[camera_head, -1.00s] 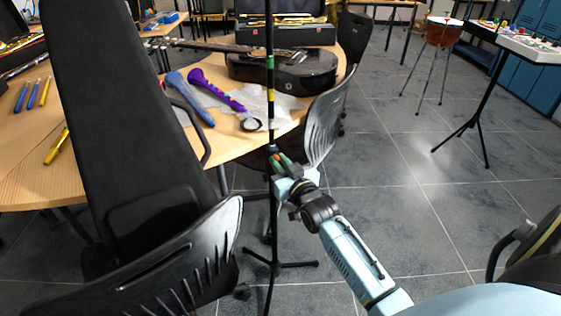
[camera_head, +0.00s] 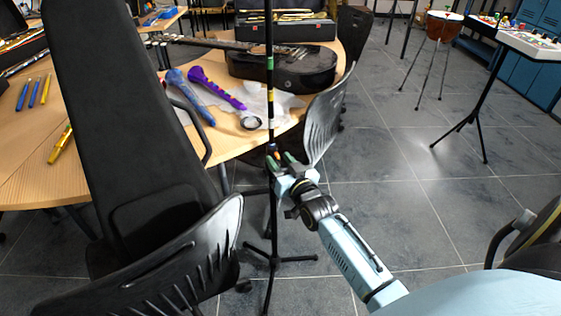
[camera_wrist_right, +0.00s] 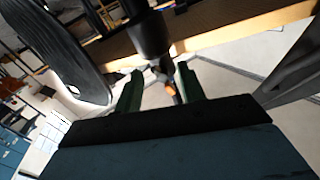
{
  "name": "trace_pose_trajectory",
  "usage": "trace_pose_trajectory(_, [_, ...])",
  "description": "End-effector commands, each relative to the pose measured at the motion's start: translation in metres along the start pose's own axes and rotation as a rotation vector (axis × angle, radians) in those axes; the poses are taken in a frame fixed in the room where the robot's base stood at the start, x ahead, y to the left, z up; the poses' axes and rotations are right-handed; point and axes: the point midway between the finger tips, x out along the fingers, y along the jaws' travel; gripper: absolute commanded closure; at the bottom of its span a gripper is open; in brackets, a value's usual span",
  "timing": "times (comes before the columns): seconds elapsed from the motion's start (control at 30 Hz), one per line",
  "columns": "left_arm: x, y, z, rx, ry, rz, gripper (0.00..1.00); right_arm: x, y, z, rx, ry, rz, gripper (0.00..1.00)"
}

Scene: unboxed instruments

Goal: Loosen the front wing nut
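A thin black stand pole (camera_head: 270,105) with coloured bands rises upright from a tripod base (camera_head: 277,260) in the head view. My right gripper (camera_head: 279,157) is at the pole, below the tabletop edge. In the right wrist view, its two green fingers (camera_wrist_right: 160,88) are apart, on either side of a small orange-brown part (camera_wrist_right: 171,90) under a thick black collar (camera_wrist_right: 152,36). This part may be the front wing nut; its shape is unclear, and I see gaps beside it. My left gripper is not in view.
A wooden table (camera_head: 25,165) holds a black guitar (camera_head: 285,65), a purple instrument (camera_head: 215,88) and a blue one (camera_head: 190,95). Black chairs (camera_head: 325,118) stand close to the pole.

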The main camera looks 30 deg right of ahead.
Motion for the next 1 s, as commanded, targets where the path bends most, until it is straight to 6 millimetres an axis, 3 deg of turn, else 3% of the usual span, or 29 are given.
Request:
trace_pose_trajectory(0.27, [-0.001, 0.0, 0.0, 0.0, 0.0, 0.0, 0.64, -0.001, -0.001, -0.001, 0.0, 0.001, -0.002, 0.6])
trace_pose_trajectory(0.43, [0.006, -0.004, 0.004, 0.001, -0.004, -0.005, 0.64, -0.013, -0.001, -0.001, 0.0, -0.001, -0.002, 0.6])
trace_pose_trajectory(0.77, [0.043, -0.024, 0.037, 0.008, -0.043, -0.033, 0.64, -0.08, -0.001, -0.002, 0.0, -0.003, -0.001, 0.6])
trace_pose_trajectory(1.0, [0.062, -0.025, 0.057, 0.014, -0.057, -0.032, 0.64, -0.12, -0.001, -0.001, 0.0, -0.001, -0.001, 0.6])
